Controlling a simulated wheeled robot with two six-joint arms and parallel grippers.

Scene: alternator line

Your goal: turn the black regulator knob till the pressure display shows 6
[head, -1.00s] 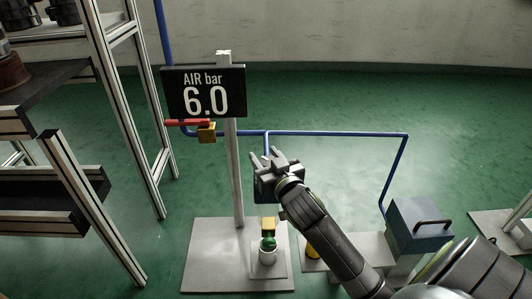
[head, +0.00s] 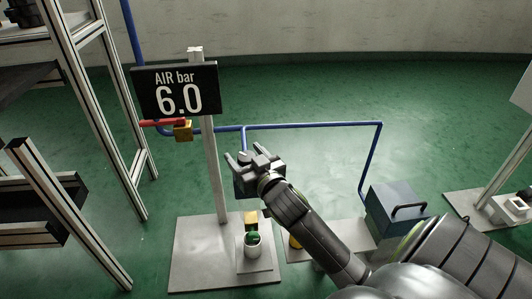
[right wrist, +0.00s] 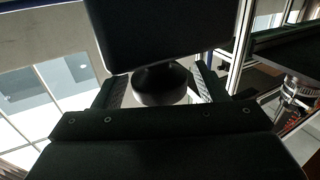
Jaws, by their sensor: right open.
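The pressure display (head: 178,90) is a black sign on a post and reads "AIR bar 6.0". My right gripper (head: 243,155) is open in front of the regulator, whose dark body (head: 243,186) shows partly behind it. In the right wrist view the black regulator knob (right wrist: 160,84) sits under the dark regulator body (right wrist: 165,35). The knob is between the two spread fingers of my right gripper (right wrist: 162,88), with visible space on both sides. The knob is hidden by the gripper in the head view. My left gripper is not in view.
A red-handled yellow valve (head: 183,131) sits below the display on a blue pipe (head: 310,126). A blue box (head: 395,212) stands right of my arm. A metal-framed rack (head: 65,210) is at left.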

